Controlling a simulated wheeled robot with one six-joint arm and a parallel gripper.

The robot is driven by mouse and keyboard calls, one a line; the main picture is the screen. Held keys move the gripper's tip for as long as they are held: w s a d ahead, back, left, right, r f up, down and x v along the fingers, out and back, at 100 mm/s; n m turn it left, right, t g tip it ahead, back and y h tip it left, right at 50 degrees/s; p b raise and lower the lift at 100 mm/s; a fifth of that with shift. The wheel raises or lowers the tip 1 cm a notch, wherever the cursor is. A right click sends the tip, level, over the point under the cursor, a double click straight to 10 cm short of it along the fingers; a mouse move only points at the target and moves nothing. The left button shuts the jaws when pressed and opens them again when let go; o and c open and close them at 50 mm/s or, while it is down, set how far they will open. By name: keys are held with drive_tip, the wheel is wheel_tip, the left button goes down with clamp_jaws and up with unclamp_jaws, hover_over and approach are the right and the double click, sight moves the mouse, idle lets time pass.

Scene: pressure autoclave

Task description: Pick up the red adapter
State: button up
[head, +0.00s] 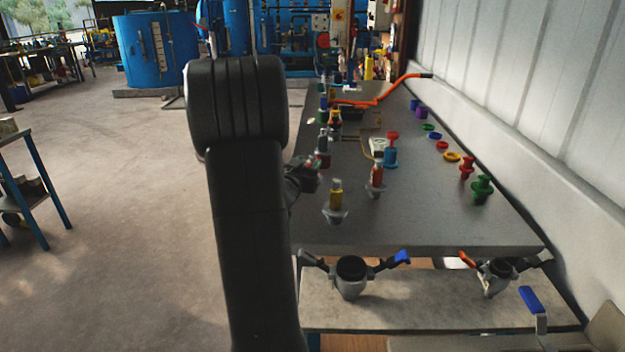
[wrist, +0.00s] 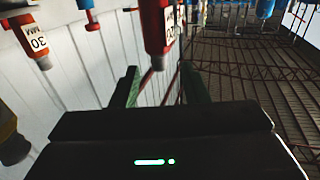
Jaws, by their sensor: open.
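A red adapter-like piece (head: 466,168) stands upright on the right of the grey table in the head view. A red fitting on a grey base (head: 377,174) stands nearer the table's middle. In the wrist view, a red labelled fitting (wrist: 155,28) appears upside down beyond the gap between my fingers, and another red fitting marked 30 (wrist: 36,40) is at the upper left. I cannot tell which head-view pieces these match. My gripper (wrist: 157,75) is open, with nothing between its fingers. In the head view my arm partly hides the gripper, left of the red fitting.
The grey table (head: 430,220) holds a yellow fitting (head: 336,195), a blue piece with a red top (head: 391,152), a green piece (head: 482,190) and several rings. Clamp holders (head: 350,280) sit on the lower front shelf. A white wall (head: 510,80) bounds the right.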

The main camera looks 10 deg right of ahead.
sight(312, 158)
drive_tip(key=x, duration=0.4)
drive_tip(key=shift+w+d, duration=0.2)
drive_tip(key=shift+w, duration=0.05)
drive_tip(key=shift+c, duration=0.4)
clamp_jaws()
